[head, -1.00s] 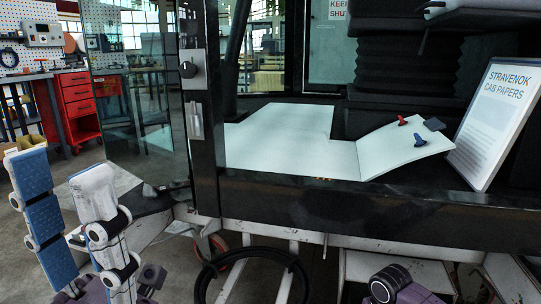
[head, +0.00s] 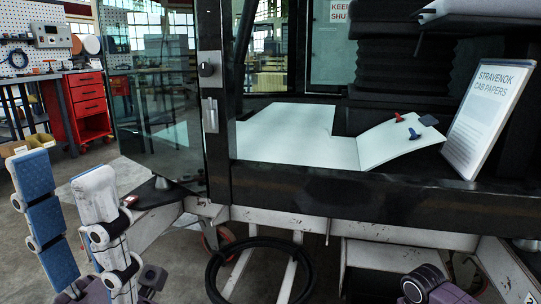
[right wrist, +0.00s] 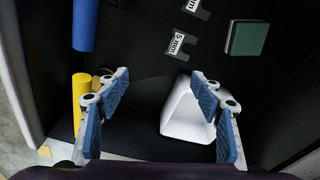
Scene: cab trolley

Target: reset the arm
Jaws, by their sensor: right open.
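My left gripper (head: 68,175) stands at the lower left of the head view, its two blue-padded fingers pointing up and spread apart with nothing between them. It is in front of the cab's glass door, apart from it. My right gripper (right wrist: 158,95) shows in the right wrist view with its blue-padded fingers wide apart. A white rounded object (right wrist: 185,112) lies beyond and below the right fingers, near the right one, not gripped. In the head view only a part of my right arm shows at the bottom right; its gripper is not visible there.
The cab floor holds a white sheet (head: 290,135), red and blue small parts, and a sign (head: 489,120). A black hose loop (head: 260,272) hangs below. The right wrist view shows a yellow cylinder (right wrist: 82,95), blue cylinder (right wrist: 85,25), green block (right wrist: 247,38) and 5 mm tag (right wrist: 178,42).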

